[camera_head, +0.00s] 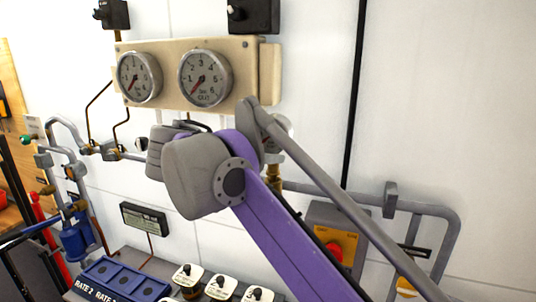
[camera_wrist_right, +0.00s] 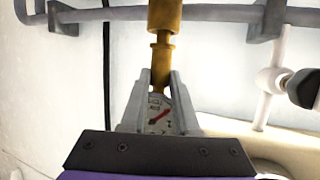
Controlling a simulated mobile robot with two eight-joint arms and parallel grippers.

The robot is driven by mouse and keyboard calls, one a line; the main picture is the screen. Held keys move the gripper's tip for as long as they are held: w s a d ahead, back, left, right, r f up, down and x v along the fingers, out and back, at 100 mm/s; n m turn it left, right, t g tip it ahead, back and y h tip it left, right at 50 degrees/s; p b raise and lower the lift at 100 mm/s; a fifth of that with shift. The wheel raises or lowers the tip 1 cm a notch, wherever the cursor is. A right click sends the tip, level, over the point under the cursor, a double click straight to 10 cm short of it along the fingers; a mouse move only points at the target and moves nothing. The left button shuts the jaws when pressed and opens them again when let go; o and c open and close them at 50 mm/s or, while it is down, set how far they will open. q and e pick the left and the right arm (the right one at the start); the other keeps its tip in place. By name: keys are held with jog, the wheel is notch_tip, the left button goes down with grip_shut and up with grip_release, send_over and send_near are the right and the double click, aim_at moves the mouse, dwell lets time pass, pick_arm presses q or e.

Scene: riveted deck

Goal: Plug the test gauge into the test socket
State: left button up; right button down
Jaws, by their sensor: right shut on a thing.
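The test gauge (camera_wrist_right: 159,114), with a pale dial and a red needle, sits between the fingers of my right gripper (camera_wrist_right: 161,78) in the wrist view. The gripper is shut on it. The brass test socket (camera_wrist_right: 165,14) lines up with the gauge's stem at the top of that view; the brass looks continuous, but I cannot tell whether the stem is seated. In the head view, brass (camera_head: 272,160) shows beside my purple right arm, below the cream gauge panel. My arm hides most of the gripper and gauge there. My left gripper is not in view.
Two fixed dials (camera_head: 205,78) sit on the cream panel (camera_head: 165,45). A grey pipe (camera_head: 440,210) runs along the wall at right, near an orange box with a red button (camera_head: 334,250). A blue tray (camera_head: 120,280) and several switches stand below.

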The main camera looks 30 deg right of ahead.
jog(key=shift+f, duration=0.55)
jog(key=c, duration=0.6)
grip_release()
jog(key=v, duration=1)
jog(key=shift+s+a, duration=0.15)
jog(key=shift+a, duration=0.25)
jog(key=s+f+n+y, duration=0.4)
jog(key=f, duration=1.1)
jog(key=s+f+n+y, duration=0.4)
jog(key=s+f+n, duration=0.1)
jog(key=f, duration=1)
jog(key=s+f+n+y, duration=0.4)
jog(key=s+f, duration=0.1)
jog(key=f, duration=1)
jog(key=shift+s+a+f+t+y, duration=0.15)
jog(key=shift+a+f+t+y, duration=0.15)
jog(key=shift+y, duration=0.1)
